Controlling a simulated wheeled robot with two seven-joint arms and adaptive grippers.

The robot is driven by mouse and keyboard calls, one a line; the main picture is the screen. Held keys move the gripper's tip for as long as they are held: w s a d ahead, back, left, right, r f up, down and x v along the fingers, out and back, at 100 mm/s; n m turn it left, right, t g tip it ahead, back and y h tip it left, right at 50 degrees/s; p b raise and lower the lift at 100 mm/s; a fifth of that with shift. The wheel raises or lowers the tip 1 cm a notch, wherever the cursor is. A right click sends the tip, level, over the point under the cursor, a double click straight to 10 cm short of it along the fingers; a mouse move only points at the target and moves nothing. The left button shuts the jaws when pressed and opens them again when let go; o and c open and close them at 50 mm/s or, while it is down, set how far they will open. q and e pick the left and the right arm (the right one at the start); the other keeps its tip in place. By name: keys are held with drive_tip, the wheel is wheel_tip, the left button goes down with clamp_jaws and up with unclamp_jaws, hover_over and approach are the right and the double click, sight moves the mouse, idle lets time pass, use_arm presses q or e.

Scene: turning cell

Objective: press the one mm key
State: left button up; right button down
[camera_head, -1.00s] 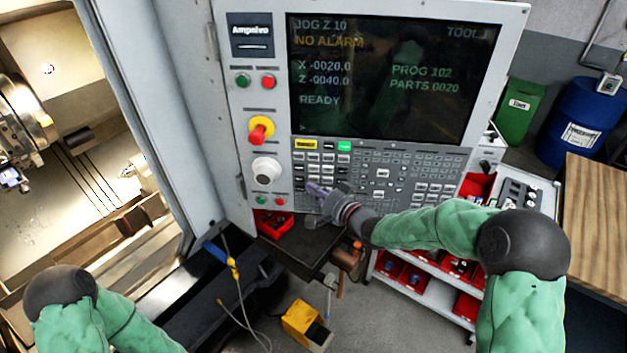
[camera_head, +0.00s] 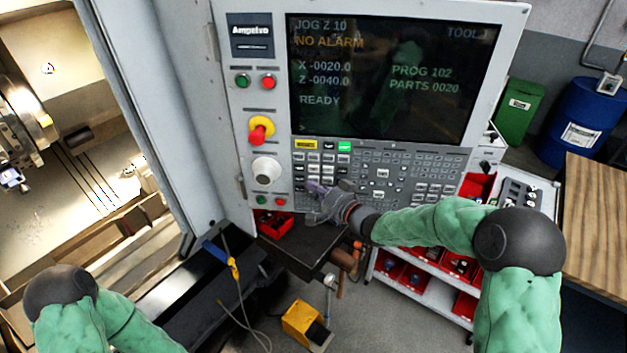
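The machine's control panel (camera_head: 225,170) faces me with a dark screen (camera_head: 390,80) reading JOG Z 10, NO ALARM, X -0020.0, Z -0040.0 and READY. Below it is a field of small keys (camera_head: 415,165); their labels are too small to read, so I cannot tell which is the one mm key. One key is lit green and one is yellow. My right gripper (camera_head: 314,190) is at the lower left keys, its fingers pointing at the panel and covering some keys. I cannot tell whether it touches. My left arm shows at lower left; its gripper is out of view.
A red and yellow emergency stop (camera_head: 260,130) and a round dial (camera_head: 266,171) sit left of the keys. A dark shelf (camera_head: 300,245) with a red bin (camera_head: 273,224) lies below the panel. A cart (camera_head: 430,285) with red bins stands at right.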

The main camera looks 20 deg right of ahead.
drive_tip(key=shift+w+d, duration=0.1)
drive_tip(key=shift+w, duration=0.2)
idle(0.6)
drive_tip(key=shift+s, duration=0.2)
drive_tip(key=shift+s+a, duration=0.3)
drive_tip(key=shift+s, duration=0.25)
drive_tip(key=s, duration=0.1)
drive_tip(key=s+a, duration=0.1)
drive_tip(key=s, duration=0.1)
drive_tip(key=s+a, duration=0.1)
drive_tip(key=shift+s+b, duration=0.3)
drive_tip(key=shift+b, duration=0.05)
idle(0.4)
drive_tip(key=shift+d, duration=0.1)
idle(0.4)
